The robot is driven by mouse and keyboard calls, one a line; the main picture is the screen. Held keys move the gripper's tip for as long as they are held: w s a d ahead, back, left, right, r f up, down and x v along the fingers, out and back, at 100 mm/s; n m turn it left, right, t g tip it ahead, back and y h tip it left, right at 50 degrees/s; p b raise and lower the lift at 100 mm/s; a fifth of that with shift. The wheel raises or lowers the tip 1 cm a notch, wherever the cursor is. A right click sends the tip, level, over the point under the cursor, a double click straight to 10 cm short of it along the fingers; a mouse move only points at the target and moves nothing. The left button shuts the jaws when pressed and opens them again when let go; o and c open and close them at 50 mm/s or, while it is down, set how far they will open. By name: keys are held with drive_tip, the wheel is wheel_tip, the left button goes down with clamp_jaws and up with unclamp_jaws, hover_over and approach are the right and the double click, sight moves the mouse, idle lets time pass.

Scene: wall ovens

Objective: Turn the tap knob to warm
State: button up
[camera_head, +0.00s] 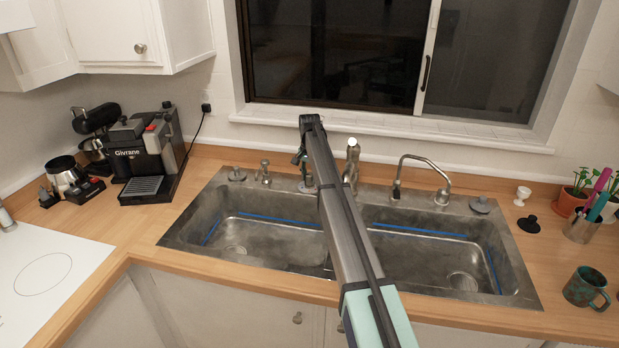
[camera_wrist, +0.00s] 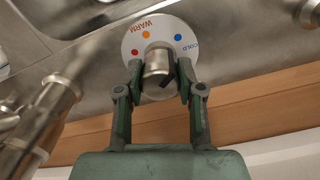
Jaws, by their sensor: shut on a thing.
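The tap knob (camera_wrist: 157,62) is a silver cylinder on a round white dial (camera_wrist: 160,28) in the wrist view. The dial carries the words WARM and COLD with red, orange and blue dots. My gripper (camera_wrist: 159,70) has dark green fingers, one on each side of the knob, closed on it. Where the knob points is not clear. In the head view my gripper (camera_head: 303,165) is behind the sink, left of the main tap (camera_head: 351,165), partly behind my arm. The knob cannot be made out there.
The steel double sink (camera_head: 190,236) lies under my arm. A curved spout (camera_head: 425,160) stands right of the main tap. A coffee machine (camera_head: 150,155) is at left; a mug (camera_head: 584,287) and potted plants (camera_head: 570,199) are at right. The window sill (camera_head: 400,127) is behind.

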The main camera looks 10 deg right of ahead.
sight(310, 174)
drive_tip(key=n+b, duration=0.1)
drive_tip(key=n, duration=0.5)
drive_tip(key=shift+f+b, duration=0.1)
drive_tip(key=shift+b, duration=0.2)
drive_tip(key=n+b, duration=0.1)
drive_tip(key=n, duration=0.5)
drive_tip(key=shift+n, duration=0.3)
drive_tip(key=o, duration=1.1)
drive_tip(key=shift+o, duration=0.2)
wheel_tip(310, 174, up, 12)
